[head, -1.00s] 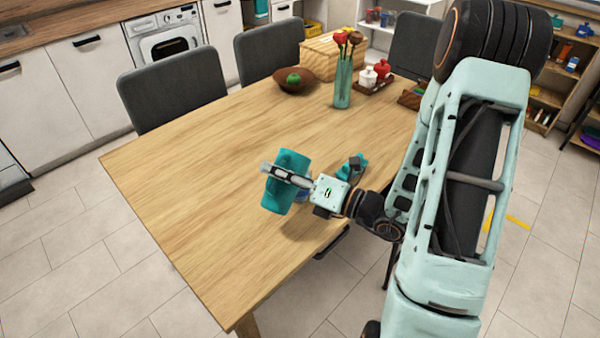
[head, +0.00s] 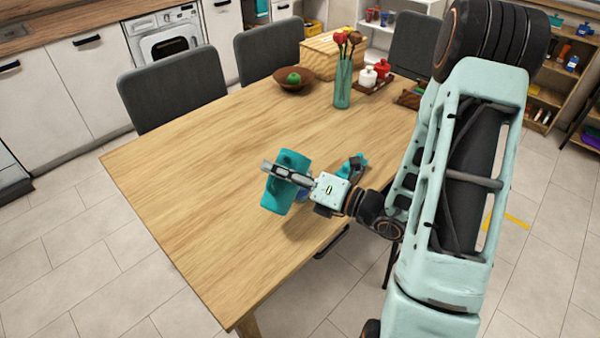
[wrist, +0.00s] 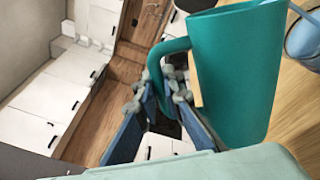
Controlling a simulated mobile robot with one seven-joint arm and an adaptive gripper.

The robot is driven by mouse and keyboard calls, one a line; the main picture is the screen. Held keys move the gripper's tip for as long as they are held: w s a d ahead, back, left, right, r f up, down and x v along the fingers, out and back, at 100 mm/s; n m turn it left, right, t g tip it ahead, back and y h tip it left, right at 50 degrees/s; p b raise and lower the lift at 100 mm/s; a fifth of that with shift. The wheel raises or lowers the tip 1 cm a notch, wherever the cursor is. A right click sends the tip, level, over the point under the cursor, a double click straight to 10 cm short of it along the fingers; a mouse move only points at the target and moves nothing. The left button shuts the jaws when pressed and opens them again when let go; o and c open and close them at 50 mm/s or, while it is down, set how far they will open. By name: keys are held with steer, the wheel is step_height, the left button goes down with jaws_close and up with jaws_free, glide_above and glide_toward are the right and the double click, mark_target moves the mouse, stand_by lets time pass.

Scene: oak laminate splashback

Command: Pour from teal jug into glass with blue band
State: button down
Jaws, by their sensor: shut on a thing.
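The teal jug (head: 289,160) is held above the wooden table near its right-hand edge, and it leans in the head view. My gripper (head: 284,174) is shut on the jug's handle, as the wrist view shows with the fingers (wrist: 165,88) around it. A bluish glass (wrist: 306,38) is partly in view at the right edge of the wrist view, beside the jug. In the head view only a small blue patch (head: 304,196) shows beside the jug, mostly hidden by my gripper. I cannot see the jug's contents or any stream.
The table (head: 200,180) is clear to the left. Toward the back are a brown bowl with a green fruit (head: 293,79), a vase with flowers (head: 343,85), red and white jars (head: 374,74) and a wooden box (head: 333,52). A teal and dark object (head: 354,166) lies behind my gripper.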

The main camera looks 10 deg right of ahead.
mark_target(270, 190)
steer(key=shift+w+r, duration=0.1)
steer(key=shift+r, duration=0.05)
stand_by(0.5)
steer(key=f+n+b, duration=0.1)
steer(key=b, duration=0.1)
steer(key=s+a+f+n+b, duration=0.1)
steer(key=f+b, duration=0.1)
steer(key=s+a+f+n+b, duration=0.1)
steer(key=n+b, duration=0.1)
steer(key=shift+s+f, duration=0.2)
steer(key=shift+s, duration=0.05)
steer(key=shift+r+n, duration=0.25)
steer(key=shift+n, duration=0.05)
steer(key=shift+s+a+f+b, duration=0.15)
steer(key=shift+f+b, duration=0.25)
steer(key=shift+f, duration=0.05)
steer(key=shift+s+a+f+n+p, duration=0.15)
steer(key=shift+n+p, duration=0.15)
steer(key=shift+p, duration=0.15)
step_height(270, 190, down, 6)
steer(key=s+a+n, duration=0.2)
steer(key=n, duration=0.3)
steer(key=shift+s+r+p, duration=0.25)
steer(key=shift+p, duration=0.2)
steer(key=shift+a, duration=0.1)
